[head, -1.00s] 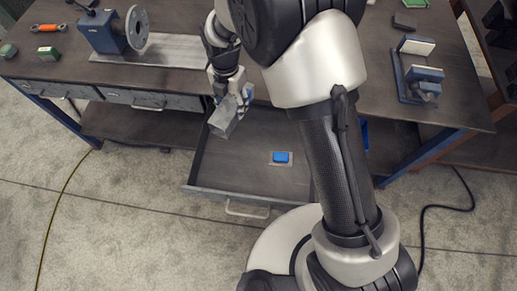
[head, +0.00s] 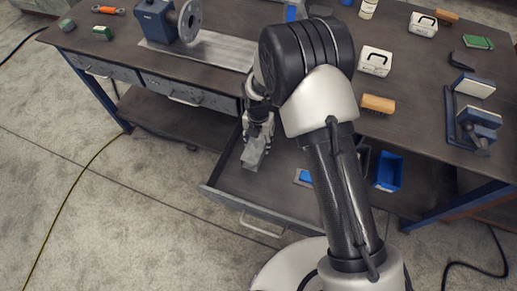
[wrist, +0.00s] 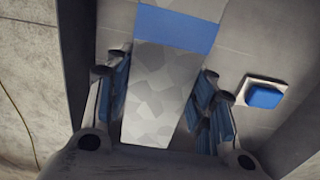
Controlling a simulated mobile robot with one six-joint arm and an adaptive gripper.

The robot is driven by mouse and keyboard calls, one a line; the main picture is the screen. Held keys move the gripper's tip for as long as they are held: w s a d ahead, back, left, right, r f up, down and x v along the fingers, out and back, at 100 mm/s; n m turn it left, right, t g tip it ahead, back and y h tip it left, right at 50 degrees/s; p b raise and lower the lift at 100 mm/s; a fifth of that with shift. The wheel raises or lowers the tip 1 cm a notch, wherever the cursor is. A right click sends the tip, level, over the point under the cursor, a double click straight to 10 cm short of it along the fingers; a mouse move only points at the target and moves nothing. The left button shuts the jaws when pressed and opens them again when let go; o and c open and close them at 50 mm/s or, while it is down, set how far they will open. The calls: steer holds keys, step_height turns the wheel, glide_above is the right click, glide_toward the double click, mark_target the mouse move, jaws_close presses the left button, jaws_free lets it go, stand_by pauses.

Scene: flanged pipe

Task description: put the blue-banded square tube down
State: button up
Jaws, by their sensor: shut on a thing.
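The blue-banded square tube (wrist: 160,92) is grey mottled metal, with its blue band (wrist: 175,28) near the top of the wrist view. My gripper (wrist: 160,100) is shut on it, with blue-padded fingers on both sides. In the head view my gripper (head: 258,134) points down into the open drawer (head: 228,189), and the tube (head: 254,155) shows below it, near the drawer's left side. I cannot tell whether the tube touches the drawer floor.
A blue block on a pale plate (head: 304,177) lies in the drawer, right of the tube; the wrist view also shows it (wrist: 264,96). A blue bin (head: 389,172) stands further right. The workbench (head: 225,82) is above and behind. The drawer's front has bare floor.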

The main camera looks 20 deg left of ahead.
mark_target(258, 140)
steer(key=shift+f+b, duration=0.65)
steer(key=shift+f, duration=1.6)
steer(key=shift+f, duration=0.1)
steer(key=o, duration=1.5)
step_height(258, 140, up, 12)
steer(key=p, duration=0.4)
